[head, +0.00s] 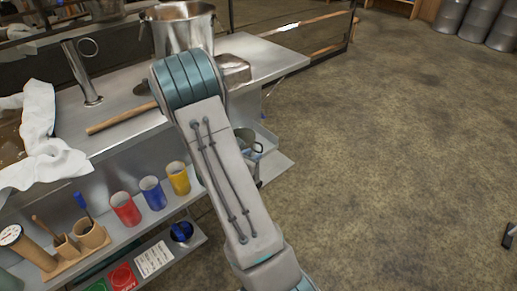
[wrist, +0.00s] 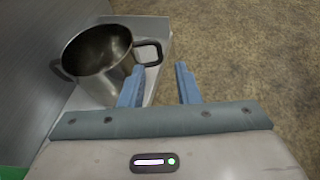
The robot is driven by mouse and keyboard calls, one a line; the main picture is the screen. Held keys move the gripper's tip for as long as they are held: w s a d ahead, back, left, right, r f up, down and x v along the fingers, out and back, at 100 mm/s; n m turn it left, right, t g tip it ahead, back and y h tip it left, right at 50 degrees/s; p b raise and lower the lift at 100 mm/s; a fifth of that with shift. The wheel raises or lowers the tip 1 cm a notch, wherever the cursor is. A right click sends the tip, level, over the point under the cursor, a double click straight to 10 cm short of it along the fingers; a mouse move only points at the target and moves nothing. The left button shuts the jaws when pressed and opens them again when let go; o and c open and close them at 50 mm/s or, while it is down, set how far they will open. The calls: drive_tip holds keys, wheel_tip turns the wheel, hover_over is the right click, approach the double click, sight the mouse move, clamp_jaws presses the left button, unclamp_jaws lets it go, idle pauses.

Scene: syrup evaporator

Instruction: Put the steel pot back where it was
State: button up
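A steel pot (wrist: 98,52) with two loop handles stands upright on a pale low shelf (wrist: 160,30) in the wrist view. Its inside looks empty. My gripper (wrist: 157,80) is open and empty, just right of the pot and near its right handle. The left finger overlaps the pot's edge in the picture; I cannot tell whether they touch. In the head view my arm hides most of the gripper and that low shelf (head: 268,168). A larger steel pot (head: 181,30) stands on the counter behind my arm's elbow.
The steel counter (head: 262,55) holds a tap (head: 82,72), a white cloth (head: 40,140), a wooden stick (head: 120,117) and a steel block-like item (head: 235,70). Red, blue and yellow cups (head: 152,193) stand on the shelf below.

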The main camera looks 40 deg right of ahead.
drive_tip(key=s+a+r+m+g+y, duration=0.3)
drive_tip(key=s+a+r+m+g, duration=0.4)
drive_tip(key=s+r+m, duration=0.55)
drive_tip(key=s+a+r+m+t+y, duration=0.1)
drive_tip(key=s+a+m+y, duration=0.2)
drive_tip(key=a, duration=0.6)
drive_tip(key=s+a+r+m+t+y, duration=0.2)
drive_tip(key=a+m+y, duration=0.4)
drive_tip(key=a, duration=0.3)
drive_tip(key=shift+s+a+r+p, duration=0.2)
drive_tip(key=shift+s+r+p, duration=0.1)
drive_tip(key=shift+s, duration=0.55)
